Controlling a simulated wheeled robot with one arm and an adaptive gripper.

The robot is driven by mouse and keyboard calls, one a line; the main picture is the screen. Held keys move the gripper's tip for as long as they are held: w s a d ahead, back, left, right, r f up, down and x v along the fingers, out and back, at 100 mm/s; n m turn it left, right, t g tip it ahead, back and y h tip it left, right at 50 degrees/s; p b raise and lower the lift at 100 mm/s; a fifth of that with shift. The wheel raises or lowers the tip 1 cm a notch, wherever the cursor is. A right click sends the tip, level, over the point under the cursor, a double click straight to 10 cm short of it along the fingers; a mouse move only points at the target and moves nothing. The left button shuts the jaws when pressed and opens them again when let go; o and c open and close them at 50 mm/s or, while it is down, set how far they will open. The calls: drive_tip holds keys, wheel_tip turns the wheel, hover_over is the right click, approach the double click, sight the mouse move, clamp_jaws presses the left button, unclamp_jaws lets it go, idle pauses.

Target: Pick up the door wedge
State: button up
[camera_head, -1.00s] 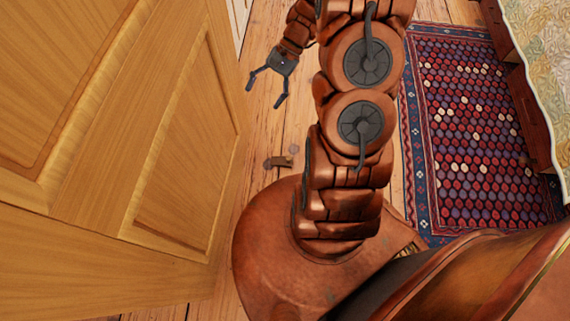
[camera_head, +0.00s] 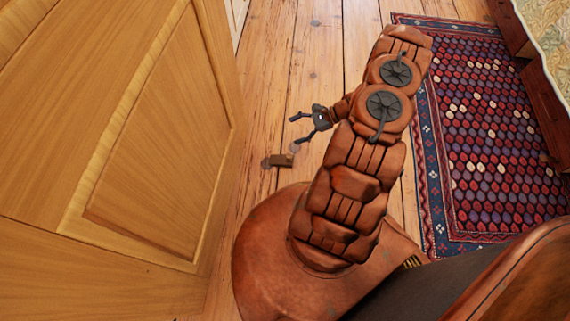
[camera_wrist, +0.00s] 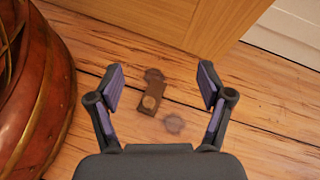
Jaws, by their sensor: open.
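The door wedge (camera_head: 281,159) is a small brown piece lying on the plank floor, close to my base and to the wooden door. In the wrist view the wedge (camera_wrist: 151,92) shows between and beyond my fingertips, with a rounder, paler patch on it. My gripper (camera_head: 294,131) is open and empty, above and slightly to the right of the wedge in the head view. In the wrist view my gripper (camera_wrist: 160,82) has its fingers spread on either side of the wedge. I cannot tell its exact height above the floor.
A large wooden door (camera_head: 150,130) stands at the left, and its lower edge is near the wedge. A patterned rug (camera_head: 490,130) lies at the right beside a bed (camera_head: 545,110). Bare plank floor (camera_head: 300,50) is free beyond the gripper. A white skirting (camera_wrist: 290,30) shows behind.

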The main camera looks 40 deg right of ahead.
sight(292, 160)
drive_tip(key=s+f+m+t+b, duration=0.1)
drive_tip(key=f+b, duration=0.1)
drive_tip(key=f, duration=0.4)
drive_tip(key=s+d+f+m+t+h+b, duration=0.1)
drive_tip(key=f+m, duration=0.1)
drive_tip(key=f, duration=0.4)
drive_tip(key=s+d+f+m+t+b, duration=0.1)
drive_tip(key=s+f+m+b, duration=0.1)
drive_tip(key=f, duration=0.4)
drive_tip(key=shift+f+t+h+b, duration=0.25)
drive_tip(key=shift+t+h+b, duration=0.05)
drive_tip(key=shift+h, duration=0.1)
drive_tip(key=shift+b+x, duration=0.4)
drive_tip(key=shift+x, duration=0.8)
drive_tip(key=shift+w+a+f+b, duration=0.8)
drive_tip(key=shift+a+f+b, duration=0.15)
drive_tip(key=shift+f+b, duration=0.15)
drive_tip(key=shift+x, duration=1.05)
drive_tip(key=shift+w+r, duration=0.1)
drive_tip(key=shift+r, duration=0.05)
drive_tip(key=shift+c, duration=0.2)
drive_tip(key=c, duration=1.3)
